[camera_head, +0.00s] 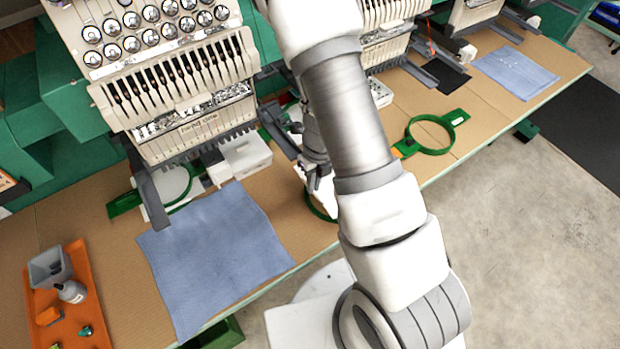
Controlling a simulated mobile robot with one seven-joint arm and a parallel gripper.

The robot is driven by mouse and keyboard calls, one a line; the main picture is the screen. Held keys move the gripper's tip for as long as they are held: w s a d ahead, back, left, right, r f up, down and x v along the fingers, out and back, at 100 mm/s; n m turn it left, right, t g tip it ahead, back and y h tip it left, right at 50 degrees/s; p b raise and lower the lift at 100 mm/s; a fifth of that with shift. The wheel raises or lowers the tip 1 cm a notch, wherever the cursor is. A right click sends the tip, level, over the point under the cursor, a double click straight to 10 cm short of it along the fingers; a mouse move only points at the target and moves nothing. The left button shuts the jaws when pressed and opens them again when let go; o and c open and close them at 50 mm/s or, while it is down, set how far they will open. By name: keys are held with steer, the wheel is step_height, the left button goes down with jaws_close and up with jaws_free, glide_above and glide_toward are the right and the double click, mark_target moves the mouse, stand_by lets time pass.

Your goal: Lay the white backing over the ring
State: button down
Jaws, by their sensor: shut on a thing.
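My gripper (317,178) is beside my arm at the middle of the table, pointing down. It is shut on a white piece, which looks like the white backing (325,196). The white piece is just above or on a green ring (317,211); I cannot tell whether they touch. My arm hides most of this ring and the right part of the white piece. Another green ring (430,151) with side arms lies empty to the right. A third green ring (122,205) at the left, under the machine head, has white inside it.
A blue cloth (215,250) lies flat left of my gripper, and another blue cloth (515,72) lies far right. An orange tray (85,290) with small items is at the left. A white block (245,155) stands near the embroidery machine (165,80). The tan table (390,115) has a front edge.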

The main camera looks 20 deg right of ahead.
steer(key=shift+f+b, duration=2.55)
steer(key=shift+f, duration=0.25)
steer(key=c, duration=0.9)
jaws_free()
steer(key=shift+c, duration=0.2)
steer(key=shift+r, duration=0.1)
step_height(320, 180, up, 17)
steer(key=d+p, duration=0.1)
steer(key=p, duration=0.4)
steer(key=shift+w+d+r, duration=0.15)
steer(key=shift+d, duration=0.05)
